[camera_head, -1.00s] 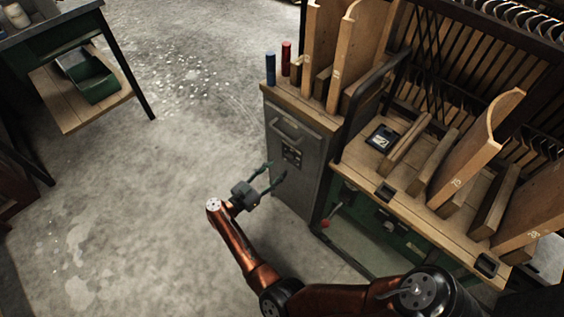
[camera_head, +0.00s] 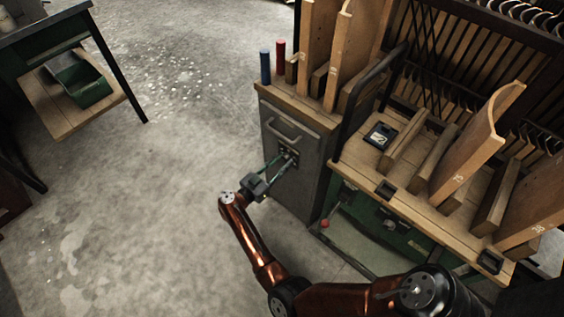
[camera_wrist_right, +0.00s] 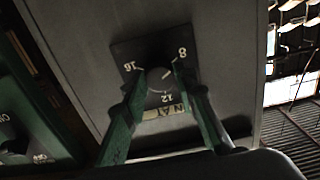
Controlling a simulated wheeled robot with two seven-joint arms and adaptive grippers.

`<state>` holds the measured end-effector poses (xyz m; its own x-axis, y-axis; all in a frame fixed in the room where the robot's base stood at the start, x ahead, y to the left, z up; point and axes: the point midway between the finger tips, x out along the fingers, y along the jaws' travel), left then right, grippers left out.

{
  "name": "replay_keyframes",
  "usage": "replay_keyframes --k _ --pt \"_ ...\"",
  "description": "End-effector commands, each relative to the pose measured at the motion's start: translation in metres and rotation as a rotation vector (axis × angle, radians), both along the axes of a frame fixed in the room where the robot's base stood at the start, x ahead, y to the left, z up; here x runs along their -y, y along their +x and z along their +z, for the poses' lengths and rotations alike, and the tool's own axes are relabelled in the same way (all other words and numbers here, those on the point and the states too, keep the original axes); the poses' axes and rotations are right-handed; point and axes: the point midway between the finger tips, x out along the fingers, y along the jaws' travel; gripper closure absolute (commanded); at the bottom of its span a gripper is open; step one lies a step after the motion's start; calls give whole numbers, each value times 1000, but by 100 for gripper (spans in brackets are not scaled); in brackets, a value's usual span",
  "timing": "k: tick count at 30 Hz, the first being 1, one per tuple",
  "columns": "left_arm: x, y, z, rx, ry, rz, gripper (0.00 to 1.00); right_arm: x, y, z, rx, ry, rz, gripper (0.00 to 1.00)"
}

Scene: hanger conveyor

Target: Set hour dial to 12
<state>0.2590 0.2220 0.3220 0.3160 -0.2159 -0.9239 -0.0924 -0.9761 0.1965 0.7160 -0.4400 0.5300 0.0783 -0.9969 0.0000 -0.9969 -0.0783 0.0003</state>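The hour dial (camera_wrist_right: 159,80) is a dark round knob on a dark plate on the grey cabinet's front. In the right wrist view it appears upside down, with 16 at left, 8 at right and 12 below. A light mark on the knob seems to face the 8 side. In the head view the dial plate (camera_head: 289,153) is small and partly covered by my fingers. My right gripper (camera_head: 281,158) is at the plate. Its green fingers (camera_wrist_right: 162,82) are apart, one on each side of the knob; contact is unclear. My left gripper is out of view.
The grey cabinet (camera_head: 278,180) has a handle above the dial and blue and red cylinders on top. A wooden workbench (camera_head: 365,160) with upright boards stands to its right. A green table (camera_head: 40,30) is at far left. The floor between is clear.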

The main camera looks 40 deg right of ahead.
Motion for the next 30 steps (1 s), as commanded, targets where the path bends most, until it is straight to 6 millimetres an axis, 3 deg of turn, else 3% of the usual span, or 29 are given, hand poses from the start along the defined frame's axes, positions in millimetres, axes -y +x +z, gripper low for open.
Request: replay_keyframes --k 10,20,30 --pt "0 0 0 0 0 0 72 -1 0 0 0 0 1 99" --pt "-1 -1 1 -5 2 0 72 -1 0 0 49 5 1 99" --pt "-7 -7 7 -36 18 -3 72 -1 1 1 288 24 2 99"
